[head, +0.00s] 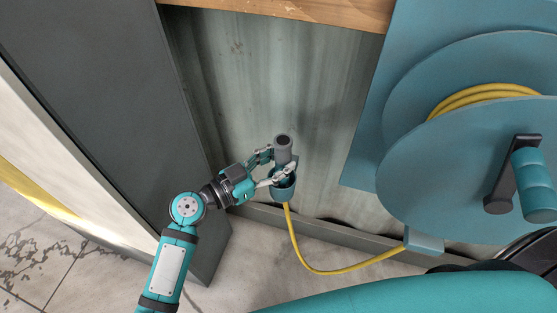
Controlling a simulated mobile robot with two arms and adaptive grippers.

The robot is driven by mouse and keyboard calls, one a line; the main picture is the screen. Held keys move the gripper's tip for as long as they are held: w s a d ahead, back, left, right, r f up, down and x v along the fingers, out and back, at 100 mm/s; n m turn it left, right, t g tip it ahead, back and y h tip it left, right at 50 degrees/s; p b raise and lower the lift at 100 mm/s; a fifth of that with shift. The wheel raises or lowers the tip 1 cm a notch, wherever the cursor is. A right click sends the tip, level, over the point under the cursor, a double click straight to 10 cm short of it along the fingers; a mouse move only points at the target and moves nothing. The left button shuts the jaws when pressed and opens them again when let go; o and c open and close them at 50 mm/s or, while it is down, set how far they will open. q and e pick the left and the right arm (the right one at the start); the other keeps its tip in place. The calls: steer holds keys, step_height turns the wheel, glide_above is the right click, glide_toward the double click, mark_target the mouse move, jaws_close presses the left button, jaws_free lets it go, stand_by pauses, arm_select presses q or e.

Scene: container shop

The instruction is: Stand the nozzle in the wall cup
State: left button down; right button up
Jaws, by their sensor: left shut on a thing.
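The nozzle (283,146) is a grey cylinder with a dark round top end, upright in the middle of the head view. My left gripper (278,168) comes from the left and is shut on the nozzle. The teal wall cup (283,191) is directly below the nozzle, against the corrugated wall. The nozzle's lower end is at the cup's mouth, partly hidden by the fingers; I cannot tell how deep it sits. A yellow hose (299,246) hangs from below the cup. My right gripper is not in view.
A large teal hose reel (440,150) with a crank handle (532,180) fills the right side. A dark panel (90,90) stands close on the left. A wooden ledge (320,10) runs above.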

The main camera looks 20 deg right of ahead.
arm_select(q)
steer(key=c, duration=0.8)
jaws_free()
steer(key=shift+o, duration=0.2)
steer(key=shift+s+a, duration=0.1)
steer(key=shift+a, duration=0.05)
steer(key=v, duration=1.1)
steer(key=shift+a, duration=0.35)
steer(key=shift+s, duration=0.1)
steer(key=a+f+n+y+p, duration=0.1)
steer(key=a+f+n+y, duration=0.25)
steer(key=f, duration=0.65)
steer(key=s+a+f+n+y, duration=0.1)
steer(key=a+f+n+y, duration=0.25)
steer(key=f, duration=0.65)
steer(key=a+f+n+y+p, duration=0.1)
steer(key=a+f+n+y, duration=0.3)
steer(key=f, duration=0.7)
steer(key=s+a+f+g+y+p, duration=0.1)
steer(key=s+a+f+y, duration=0.2)
steer(key=s+a+f, duration=0.7)
steer(key=s+a+f+g+y, duration=0.1)
steer(key=s+f, duration=0.3)
steer(key=s, duration=0.7)
steer(key=s+a+f+n+g+y+p, duration=0.1)
steer(key=s+f, duration=0.4)
steer(key=s, duration=0.6)
steer(key=shift+s+a+f+g+y, duration=0.15)
steer(key=shift+s+a+g+y, duration=0.2)
steer(key=shift+a+g, duration=0.35)
